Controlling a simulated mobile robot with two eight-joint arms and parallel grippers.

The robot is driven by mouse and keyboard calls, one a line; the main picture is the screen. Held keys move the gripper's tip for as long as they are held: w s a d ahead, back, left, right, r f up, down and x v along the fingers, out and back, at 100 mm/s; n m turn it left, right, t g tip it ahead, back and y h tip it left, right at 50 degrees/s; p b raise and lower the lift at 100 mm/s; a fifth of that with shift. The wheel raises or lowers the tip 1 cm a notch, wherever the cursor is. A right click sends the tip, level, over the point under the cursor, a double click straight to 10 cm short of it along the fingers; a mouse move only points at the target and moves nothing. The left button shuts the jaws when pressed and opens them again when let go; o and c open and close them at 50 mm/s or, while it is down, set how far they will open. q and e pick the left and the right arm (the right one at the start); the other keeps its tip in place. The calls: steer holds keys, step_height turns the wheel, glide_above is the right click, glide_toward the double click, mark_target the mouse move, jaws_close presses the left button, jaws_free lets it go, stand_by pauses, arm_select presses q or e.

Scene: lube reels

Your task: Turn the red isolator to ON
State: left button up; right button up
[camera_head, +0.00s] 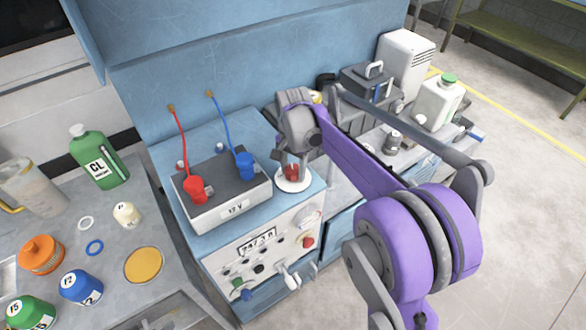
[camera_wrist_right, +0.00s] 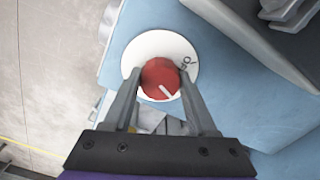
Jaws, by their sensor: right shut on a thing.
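The red isolator (camera_head: 292,171) is a round red knob on a white disc (camera_head: 293,184) on the blue bench top, right of the 12 V battery. In the right wrist view the red isolator (camera_wrist_right: 160,78) has a white pointer line slanting toward its lower right. Dark lettering shows at the right of the white disc (camera_wrist_right: 150,45), partly hidden. My right gripper (camera_head: 300,158) comes down from above. In the right wrist view my right gripper (camera_wrist_right: 160,84) has one finger on each side of the knob, shut on it. My left gripper is not in view.
The battery box (camera_head: 222,196) with red (camera_head: 196,190) and blue (camera_head: 244,165) clamps stands close at the left. A control panel (camera_head: 262,250) is on the bench front below. A left table (camera_head: 115,270) holds bottles and caps. A white jug (camera_head: 438,100) stands at the back right.

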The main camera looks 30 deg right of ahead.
mark_target(293, 169)
steer(key=m, duration=0.4)
steer(key=shift+m, duration=0.3)
stand_by(0.3)
steer(key=o, duration=1.4)
steer(key=shift+c, duration=0.2)
step_height(293, 169, up, 11)
steer(key=shift+p, duration=0.35)
steer(key=shift+f, duration=0.1)
